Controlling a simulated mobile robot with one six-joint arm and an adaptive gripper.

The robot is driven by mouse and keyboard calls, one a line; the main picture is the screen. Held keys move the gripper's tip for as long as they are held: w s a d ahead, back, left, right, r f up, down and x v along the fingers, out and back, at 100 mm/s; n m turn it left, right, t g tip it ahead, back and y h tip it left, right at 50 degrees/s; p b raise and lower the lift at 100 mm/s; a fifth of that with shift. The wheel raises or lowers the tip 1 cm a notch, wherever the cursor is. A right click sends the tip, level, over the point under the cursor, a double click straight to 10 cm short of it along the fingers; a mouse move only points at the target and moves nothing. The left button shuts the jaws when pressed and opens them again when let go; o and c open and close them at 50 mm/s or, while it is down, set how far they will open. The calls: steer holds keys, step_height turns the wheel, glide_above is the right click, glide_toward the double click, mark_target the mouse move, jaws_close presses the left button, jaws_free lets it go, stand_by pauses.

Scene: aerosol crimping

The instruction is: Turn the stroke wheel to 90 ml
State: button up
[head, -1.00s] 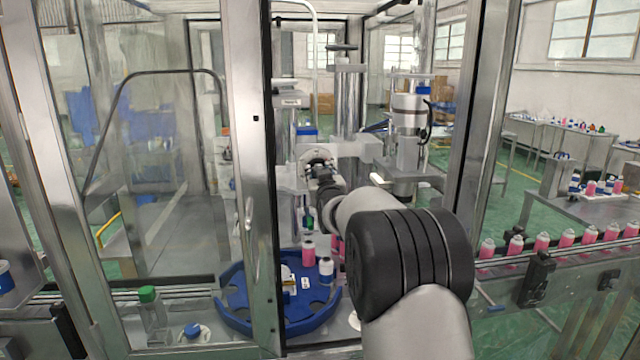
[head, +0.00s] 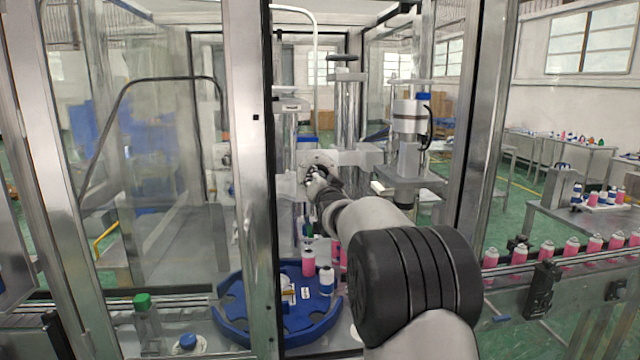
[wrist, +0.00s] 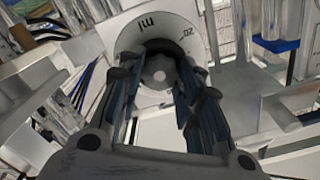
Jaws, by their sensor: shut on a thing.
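The stroke wheel (head: 316,159) is a pale round dial on the machine's middle column, partly hidden by my gripper (head: 317,176) in the head view. In the wrist view the dial face of the wheel (wrist: 160,27) shows "ml" at upper left and a number that looks like 20 at right, both tilted. My gripper (wrist: 163,84) has its two dark fingers on either side of the wheel's round grey hub and is shut on it. The lower part of the dial is hidden by the fingers, and no 90 mark can be read.
A blue star-shaped turntable (head: 235,318) with a few bottles sits below. Metal frame posts (head: 255,180) stand left and right of the arm. A conveyor with pink bottles (head: 571,247) runs at right.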

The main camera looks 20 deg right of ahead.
stand_by(0.3)
steer(key=o, duration=1.1)
steer(key=shift+c, duration=0.2)
steer(key=v, duration=1.2)
